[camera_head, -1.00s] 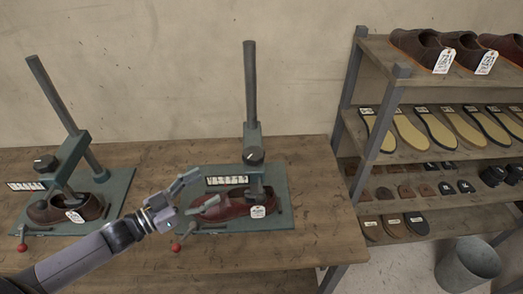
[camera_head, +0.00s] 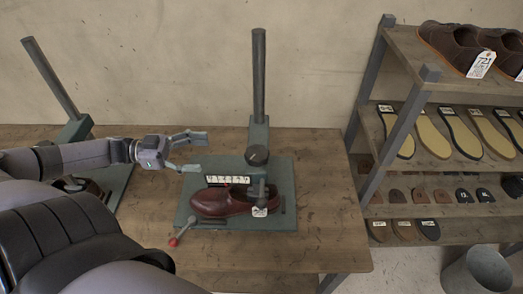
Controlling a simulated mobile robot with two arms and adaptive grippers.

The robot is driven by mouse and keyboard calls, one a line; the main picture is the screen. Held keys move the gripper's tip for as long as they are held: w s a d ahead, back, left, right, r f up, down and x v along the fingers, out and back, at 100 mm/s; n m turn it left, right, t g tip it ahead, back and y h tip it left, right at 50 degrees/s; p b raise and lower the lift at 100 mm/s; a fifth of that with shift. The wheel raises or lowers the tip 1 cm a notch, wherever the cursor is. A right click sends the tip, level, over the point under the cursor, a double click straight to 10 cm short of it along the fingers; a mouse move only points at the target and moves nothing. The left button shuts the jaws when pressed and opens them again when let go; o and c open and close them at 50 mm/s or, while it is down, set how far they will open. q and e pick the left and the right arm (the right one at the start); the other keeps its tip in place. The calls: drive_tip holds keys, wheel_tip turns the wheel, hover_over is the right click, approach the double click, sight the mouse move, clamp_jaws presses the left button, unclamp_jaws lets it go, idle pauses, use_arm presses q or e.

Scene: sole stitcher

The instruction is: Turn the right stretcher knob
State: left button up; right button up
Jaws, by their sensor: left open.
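The right stretcher (camera_head: 283,182) stands on the bench with a green base plate, an upright post and a round black knob (camera_head: 257,155) with a pale mark. A dark red shoe (camera_head: 222,203) with a white tag sits in it, and a red-tipped lever (camera_head: 174,242) sticks out at its front left. My left gripper (camera_head: 200,152) is open and empty, left of the knob and roughly level with it in the picture. A clear gap separates its fingertips from the knob. My right gripper is not in view.
The left stretcher (camera_head: 72,128) is largely hidden by my left arm. The wooden bench (camera_head: 325,210) is bare to the right. A shelf rack (camera_head: 440,72) with shoes, soles and heels stands at the right, above a grey bucket (camera_head: 478,272).

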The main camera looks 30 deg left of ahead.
use_arm(q)
approach(257, 152)
drive_tip(key=p+x, duration=0.1)
drive_tip(key=x, duration=0.7)
drive_tip(key=shift+d+f, duration=0.15)
drive_tip(key=shift+d, duration=0.05)
drive_tip(key=shift+x, duration=0.8)
drive_tip(key=shift+f, duration=0.15)
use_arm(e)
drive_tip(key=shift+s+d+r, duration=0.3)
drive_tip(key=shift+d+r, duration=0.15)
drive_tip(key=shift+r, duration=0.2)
use_arm(q)
drive_tip(key=shift+c, duration=0.6)
